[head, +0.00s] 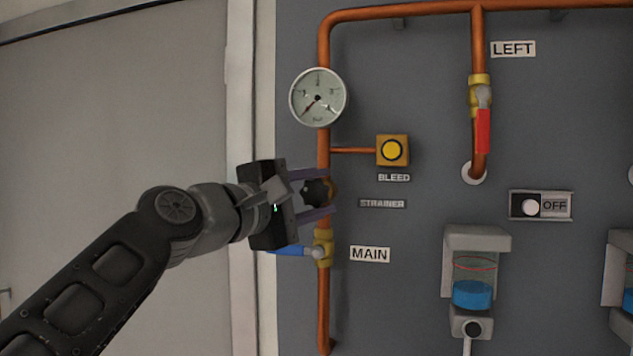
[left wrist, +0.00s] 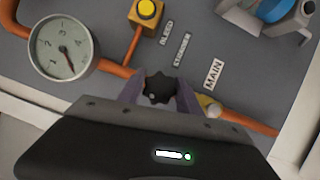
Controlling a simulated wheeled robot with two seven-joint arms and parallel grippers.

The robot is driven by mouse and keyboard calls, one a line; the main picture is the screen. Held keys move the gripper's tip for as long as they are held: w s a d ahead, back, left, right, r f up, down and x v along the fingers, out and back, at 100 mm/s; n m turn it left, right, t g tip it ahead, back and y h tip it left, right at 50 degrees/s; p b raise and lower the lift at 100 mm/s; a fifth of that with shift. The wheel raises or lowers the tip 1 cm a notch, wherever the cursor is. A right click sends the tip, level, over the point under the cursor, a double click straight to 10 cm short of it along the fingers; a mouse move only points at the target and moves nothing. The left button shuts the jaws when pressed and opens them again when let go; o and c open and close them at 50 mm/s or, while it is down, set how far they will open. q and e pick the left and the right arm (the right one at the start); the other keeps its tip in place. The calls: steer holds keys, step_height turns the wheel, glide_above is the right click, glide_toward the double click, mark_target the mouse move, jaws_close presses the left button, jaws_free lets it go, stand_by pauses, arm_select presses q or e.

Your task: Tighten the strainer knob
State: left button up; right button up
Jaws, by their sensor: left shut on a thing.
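The strainer knob (head: 316,191) is a dark, lobed knob on the vertical copper pipe (head: 324,290), left of the STRAINER label (head: 382,203). My left gripper (head: 318,195) comes in from the left, with one finger above and one below the knob, shut on it. In the left wrist view the black knob (left wrist: 160,87) sits between the two purplish fingers (left wrist: 160,95). Part of the knob and its fitting is hidden by the gripper. My right gripper is in neither view.
A pressure gauge (head: 318,97) and a yellow BLEED button (head: 392,150) are above the knob. The MAIN valve with its blue handle (head: 295,250) is just below my gripper. A red-handled LEFT valve (head: 483,130), an OFF switch (head: 541,206) and a blue-liquid container (head: 474,280) are to the right.

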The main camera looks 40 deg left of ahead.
arm_select(q)
steer(key=m+g, duration=0.2)
steer(key=m, duration=0.4)
steer(key=shift+f, duration=0.15)
steer(key=m+g+y, duration=0.2)
steer(key=m, duration=0.2)
steer(key=shift+f, duration=0.15)
stand_by(0.4)
steer(key=o, duration=1.4)
steer(key=shift+c, duration=0.2)
steer(key=shift+s, duration=0.15)
steer(key=v, duration=0.7)
steer(key=shift+s+r+b, duration=0.25)
steer(key=shift+r+b, duration=0.05)
steer(key=shift+b, duration=0.15)
